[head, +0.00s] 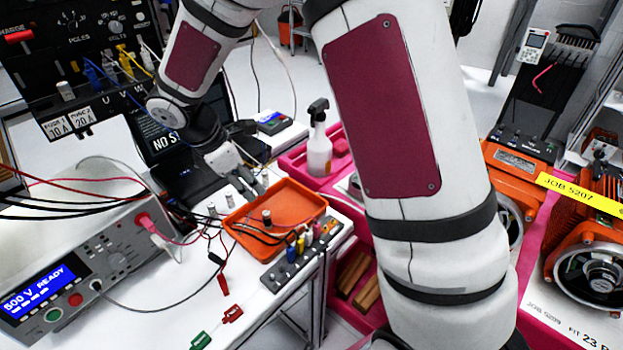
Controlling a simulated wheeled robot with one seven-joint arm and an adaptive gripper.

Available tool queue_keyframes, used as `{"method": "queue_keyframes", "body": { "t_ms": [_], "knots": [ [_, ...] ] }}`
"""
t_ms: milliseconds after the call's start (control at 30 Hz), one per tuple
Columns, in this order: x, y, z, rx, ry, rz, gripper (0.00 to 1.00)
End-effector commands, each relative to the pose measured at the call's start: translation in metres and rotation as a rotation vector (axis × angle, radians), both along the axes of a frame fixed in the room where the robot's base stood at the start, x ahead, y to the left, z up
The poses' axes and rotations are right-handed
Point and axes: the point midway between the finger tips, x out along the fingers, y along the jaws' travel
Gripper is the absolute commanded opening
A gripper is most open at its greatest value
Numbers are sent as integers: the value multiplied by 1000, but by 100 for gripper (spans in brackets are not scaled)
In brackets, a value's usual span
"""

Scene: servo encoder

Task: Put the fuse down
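My gripper (251,188) is small in the head view, low over the bench at the back-left edge of the orange tray (304,199). Its fingers point down and to the right. At this size I cannot tell whether they are apart or closed, or whether a fuse is between them. Two similar small cylinders stand left of the tray, one nearer the tester (211,209) and one nearer my gripper (229,200).
A tester reading "500 V READY" (105,262) stands at left, with red and black leads trailing toward the tray. A laptop (185,180) is behind my gripper. A strip of coloured plugs (290,262) lies before the tray. A spray bottle (319,145) stands in a pink bin behind.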

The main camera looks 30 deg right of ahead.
Motion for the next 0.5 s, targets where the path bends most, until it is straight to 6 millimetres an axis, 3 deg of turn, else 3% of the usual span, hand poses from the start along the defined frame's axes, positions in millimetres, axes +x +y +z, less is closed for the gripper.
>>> {"method": "queue_keyframes", "body": {
  "t_ms": [33, 200, 500],
  "knots": [
    [-7, -6, 19, 2, -38, -52, 37],
    [-45, -24, 75, 40, -171, -289, 37],
    [-126, -45, 144, 193, -399, -729, 37]
  ]
}}
